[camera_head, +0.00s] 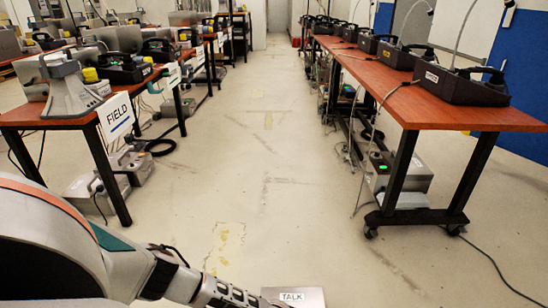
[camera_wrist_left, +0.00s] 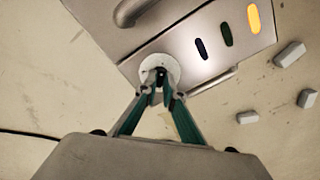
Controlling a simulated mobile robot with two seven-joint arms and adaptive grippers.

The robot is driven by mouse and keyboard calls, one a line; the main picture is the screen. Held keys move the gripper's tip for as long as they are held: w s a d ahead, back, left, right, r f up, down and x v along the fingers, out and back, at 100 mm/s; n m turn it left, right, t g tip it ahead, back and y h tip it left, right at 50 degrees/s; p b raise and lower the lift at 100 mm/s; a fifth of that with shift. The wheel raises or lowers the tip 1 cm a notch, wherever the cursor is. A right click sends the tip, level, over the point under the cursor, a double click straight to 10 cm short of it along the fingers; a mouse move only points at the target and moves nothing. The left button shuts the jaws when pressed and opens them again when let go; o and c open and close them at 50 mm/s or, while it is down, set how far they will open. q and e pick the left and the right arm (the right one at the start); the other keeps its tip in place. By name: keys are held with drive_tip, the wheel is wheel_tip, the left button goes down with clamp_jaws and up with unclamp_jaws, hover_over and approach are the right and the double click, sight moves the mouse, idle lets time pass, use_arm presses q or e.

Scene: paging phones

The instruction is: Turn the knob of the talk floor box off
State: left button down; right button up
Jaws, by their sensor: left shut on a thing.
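The grey metal talk floor box (camera_head: 293,297), labelled TALK, sits on the floor at the bottom edge of the head view, partly cut off. In the left wrist view the box (camera_wrist_left: 205,68) fills the upper middle. Its knob (camera_wrist_left: 160,66) stands on a round pale disc at the panel's corner. My left gripper (camera_wrist_left: 160,90) is shut on the knob, which is partly hidden by the fingertips. On the panel an orange light (camera_wrist_left: 254,19) is lit; the green light (camera_wrist_left: 226,34) and another (camera_wrist_left: 201,49) look dark. My right gripper is not in view.
A long table (camera_head: 450,98) with several phones stands on the right. Another table (camera_head: 45,115) with devices and a FIELD sign (camera_head: 117,114) stands on the left. The aisle floor between is mostly clear. Several small pale blocks (camera_wrist_left: 290,54) lie beside the box.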

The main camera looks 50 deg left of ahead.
use_arm(q)
drive_tip(key=shift+n, duration=0.3)
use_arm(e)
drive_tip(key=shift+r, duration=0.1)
use_arm(q)
drive_tip(key=shift+r+n+p, duration=0.1)
drive_tip(key=shift+n+p, duration=0.3)
drive_tip(key=shift+n, duration=0.5)
drive_tip(key=n+p, duration=0.1)
drive_tip(key=n, duration=0.4)
drive_tip(key=shift+n+p, duration=0.45)
drive_tip(key=shift+n, duration=1.15)
drive_tip(key=shift+n+p, duration=0.3)
drive_tip(key=shift+n, duration=0.6)
drive_tip(key=n+p, duration=0.1)
drive_tip(key=n, duration=0.3)
drive_tip(key=shift+n, duration=0.4)
drive_tip(key=shift+s+n, duration=0.1)
drive_tip(key=shift+n, duration=0.4)
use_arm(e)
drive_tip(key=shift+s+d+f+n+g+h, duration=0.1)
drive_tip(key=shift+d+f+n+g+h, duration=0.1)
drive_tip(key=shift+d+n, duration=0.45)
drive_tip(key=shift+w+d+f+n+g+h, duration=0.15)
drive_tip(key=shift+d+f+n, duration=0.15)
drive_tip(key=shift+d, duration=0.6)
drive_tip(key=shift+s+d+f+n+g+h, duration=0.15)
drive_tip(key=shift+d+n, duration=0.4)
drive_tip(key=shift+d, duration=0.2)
